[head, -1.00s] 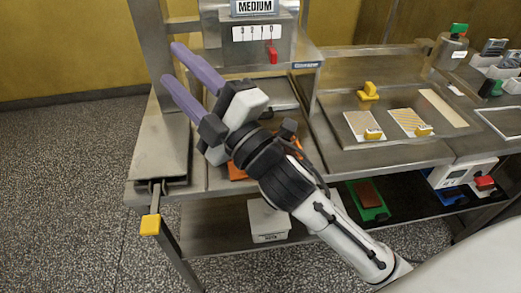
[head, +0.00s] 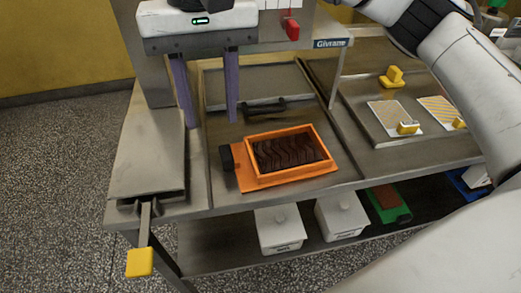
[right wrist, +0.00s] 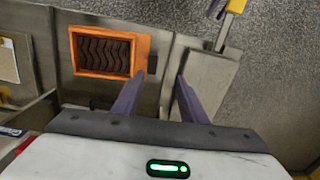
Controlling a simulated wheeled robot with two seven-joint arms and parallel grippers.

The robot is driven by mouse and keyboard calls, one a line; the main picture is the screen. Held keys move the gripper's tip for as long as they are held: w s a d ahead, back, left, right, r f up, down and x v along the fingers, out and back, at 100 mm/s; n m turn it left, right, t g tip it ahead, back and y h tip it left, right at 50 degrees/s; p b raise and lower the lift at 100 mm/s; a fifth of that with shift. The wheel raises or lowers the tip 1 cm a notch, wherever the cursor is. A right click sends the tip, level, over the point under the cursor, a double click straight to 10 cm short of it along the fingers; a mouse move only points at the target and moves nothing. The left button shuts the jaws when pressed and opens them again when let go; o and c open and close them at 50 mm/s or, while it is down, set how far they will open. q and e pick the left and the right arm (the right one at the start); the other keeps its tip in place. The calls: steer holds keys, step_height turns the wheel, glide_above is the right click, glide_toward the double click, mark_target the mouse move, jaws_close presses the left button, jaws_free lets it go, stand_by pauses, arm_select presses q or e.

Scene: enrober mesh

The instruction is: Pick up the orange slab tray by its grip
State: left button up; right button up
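The orange slab tray (head: 243,179) lies flat on the steel bench, with a dark brown, wavy-patterned slab (head: 288,151) inside its raised frame. Its black grip (head: 227,158) sticks out at its left end. My right gripper (head: 212,122) points down, open and empty, behind and above the grip in the head view, touching nothing I can see. In the right wrist view the tray (right wrist: 142,48) is left of centre. Its grip (right wrist: 152,64) shows just beyond the space between the two purple fingers (right wrist: 160,80). My left gripper is not in view.
A yellow-ended handle (head: 140,262) juts from the bench's front left. A machine with a red knob (head: 293,30) stands behind the tray. A black bar handle (head: 264,107) lies behind the tray. Patterned cards (head: 393,115) with yellow grips lie right. White lidded bins (head: 280,230) stand below.

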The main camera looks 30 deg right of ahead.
mark_target(226, 152)
steer(key=f, duration=0.3)
steer(key=d+f, duration=0.1)
steer(key=f, duration=0.6)
steer(key=shift+s+d, duration=0.15)
steer(key=shift+r, duration=0.1)
jaws_close()
